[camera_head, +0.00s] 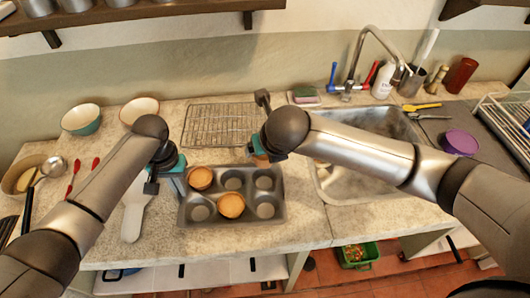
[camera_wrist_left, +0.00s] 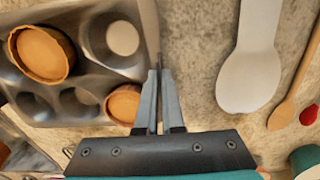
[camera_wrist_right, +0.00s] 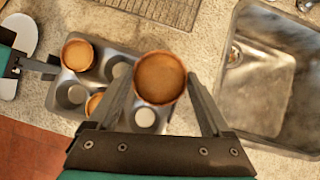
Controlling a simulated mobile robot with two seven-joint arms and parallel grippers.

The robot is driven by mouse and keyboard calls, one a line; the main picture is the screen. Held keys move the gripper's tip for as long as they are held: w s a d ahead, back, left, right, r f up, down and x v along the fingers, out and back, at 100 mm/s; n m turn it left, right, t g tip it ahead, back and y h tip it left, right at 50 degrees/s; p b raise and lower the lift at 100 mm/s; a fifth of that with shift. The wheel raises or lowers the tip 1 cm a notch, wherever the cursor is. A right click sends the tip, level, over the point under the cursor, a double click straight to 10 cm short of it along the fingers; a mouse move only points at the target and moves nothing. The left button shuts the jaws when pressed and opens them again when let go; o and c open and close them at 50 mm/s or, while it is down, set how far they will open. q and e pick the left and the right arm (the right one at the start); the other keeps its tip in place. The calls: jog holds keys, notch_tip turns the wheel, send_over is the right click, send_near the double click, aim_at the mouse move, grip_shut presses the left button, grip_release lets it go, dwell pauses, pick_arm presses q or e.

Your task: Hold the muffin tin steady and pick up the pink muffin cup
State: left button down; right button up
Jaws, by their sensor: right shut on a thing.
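The dark muffin tin (camera_head: 218,218) sits on the counter. Two orange-brown cups stand in it: one in the back left well (camera_head: 200,177), one in the front middle well (camera_head: 231,206). My left gripper (camera_head: 178,184) is at the tin's left side; in the left wrist view its fingers (camera_wrist_left: 159,75) are close together on the tin's rim. My right gripper (camera_wrist_right: 162,82) is shut on a cup with a pinkish-brown rim (camera_wrist_right: 160,78), held above the tin's back right side.
A wire rack (camera_head: 215,122) lies behind the tin. A steel sink (camera_head: 350,180) is to the right, under my right arm. A white spatula (camera_head: 134,215) and bowls (camera_head: 81,119) are on the left. A purple bowl (camera_head: 460,142) stands far right.

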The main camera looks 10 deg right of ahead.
pick_arm(q)
jog(key=c, duration=1)
grip_release()
jog(key=shift+o, duration=0.2)
jog(key=shift+r, duration=0.15)
notch_tip(320, 180, up, 12)
